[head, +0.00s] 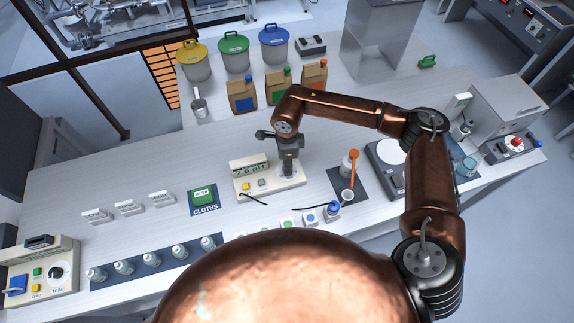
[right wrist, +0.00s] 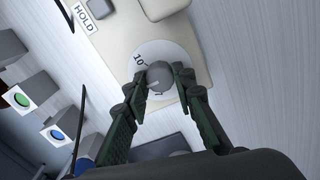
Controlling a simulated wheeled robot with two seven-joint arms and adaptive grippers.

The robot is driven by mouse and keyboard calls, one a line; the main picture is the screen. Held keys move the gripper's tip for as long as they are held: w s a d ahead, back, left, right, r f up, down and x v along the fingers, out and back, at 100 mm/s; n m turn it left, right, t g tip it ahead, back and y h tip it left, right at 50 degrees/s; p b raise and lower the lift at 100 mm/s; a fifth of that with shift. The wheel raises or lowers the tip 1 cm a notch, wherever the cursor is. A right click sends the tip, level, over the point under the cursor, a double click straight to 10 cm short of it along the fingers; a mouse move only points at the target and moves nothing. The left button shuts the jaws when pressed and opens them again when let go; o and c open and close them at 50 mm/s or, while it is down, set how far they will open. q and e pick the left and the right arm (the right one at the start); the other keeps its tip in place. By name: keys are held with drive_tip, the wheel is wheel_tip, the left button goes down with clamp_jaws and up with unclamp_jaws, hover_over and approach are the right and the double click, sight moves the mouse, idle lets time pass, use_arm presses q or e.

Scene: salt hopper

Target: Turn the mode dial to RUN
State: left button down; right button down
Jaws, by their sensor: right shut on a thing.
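A grey round knob (right wrist: 158,76) sits on a white disc (right wrist: 150,50) marked "10", on a cream panel with a "HOLD" label (right wrist: 84,17). My right gripper (right wrist: 160,80) is shut on this knob, one finger on each side. In the head view my right gripper (head: 289,172) points down onto the cream console (head: 252,188), which has a number display (head: 249,167); the gripper hides the knob there. No "RUN" mark is readable. My left gripper is not in view.
Paper bags (head: 242,96) stand behind. A thin black cable (head: 253,199) lies at the console's front.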

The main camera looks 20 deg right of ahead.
idle(0.3)
drive_tip(key=c, duration=1.6)
unclamp_jaws()
drive_tip(key=shift+r, duration=0.1)
wheel_tip(320, 180, up, 12)
